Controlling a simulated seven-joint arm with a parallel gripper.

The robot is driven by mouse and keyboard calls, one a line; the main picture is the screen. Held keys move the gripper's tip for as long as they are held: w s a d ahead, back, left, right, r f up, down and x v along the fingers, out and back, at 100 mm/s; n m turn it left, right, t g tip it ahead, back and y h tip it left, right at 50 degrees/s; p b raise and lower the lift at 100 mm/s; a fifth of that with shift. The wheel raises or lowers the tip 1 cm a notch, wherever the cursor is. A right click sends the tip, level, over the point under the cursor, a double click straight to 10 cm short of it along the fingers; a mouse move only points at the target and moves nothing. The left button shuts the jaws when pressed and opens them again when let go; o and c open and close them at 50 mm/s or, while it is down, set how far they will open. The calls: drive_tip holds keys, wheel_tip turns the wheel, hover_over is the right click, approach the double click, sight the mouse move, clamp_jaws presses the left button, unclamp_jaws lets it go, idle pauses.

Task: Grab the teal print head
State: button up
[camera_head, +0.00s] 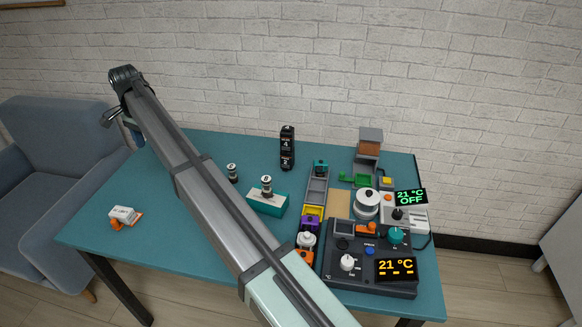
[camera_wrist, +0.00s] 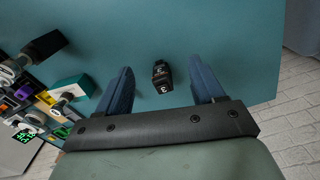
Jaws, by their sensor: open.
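A small teal print head (camera_head: 320,167) with a dark top appears to sit in the far end of a long grey rack (camera_head: 317,190) in the head view. I cannot pick it out clearly in the wrist view. My gripper (camera_wrist: 159,66) is open and empty over the far left part of the table, well left of the rack. Its two blue fingers stand apart, with a black block marked 3 (camera_wrist: 161,77) on the table below, between them in the picture. In the head view my arm crosses the table and hides part of it.
A teal box (camera_head: 265,204) carries a numbered cylinder (camera_head: 266,186). A tall black block (camera_head: 287,148) stands left of the rack's far end. A dark control unit (camera_head: 370,258) and a white pot (camera_head: 367,203) stand to the right. The table's left side is mostly clear.

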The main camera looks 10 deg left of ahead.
drive_tip(key=w+d+m, duration=0.3)
drive_tip(key=w+d, duration=0.7)
drive_tip(key=d, duration=0.3)
drive_tip(key=m, duration=0.9)
hover_over(321, 161)
wheel_tip(321, 161, down, 4)
drive_tip(key=f, duration=0.9)
drive_tip(key=shift+a+f, duration=0.25)
drive_tip(key=shift+f, duration=0.15)
drive_tip(key=shift+d+f, duration=0.15)
drive_tip(key=shift+f, duration=1.15)
drive_tip(key=shift+d+f, duration=0.1)
drive_tip(key=shift+f, duration=1.15)
drive_tip(key=c, duration=1.1)
drive_tip(key=shift+r, duration=0.15)
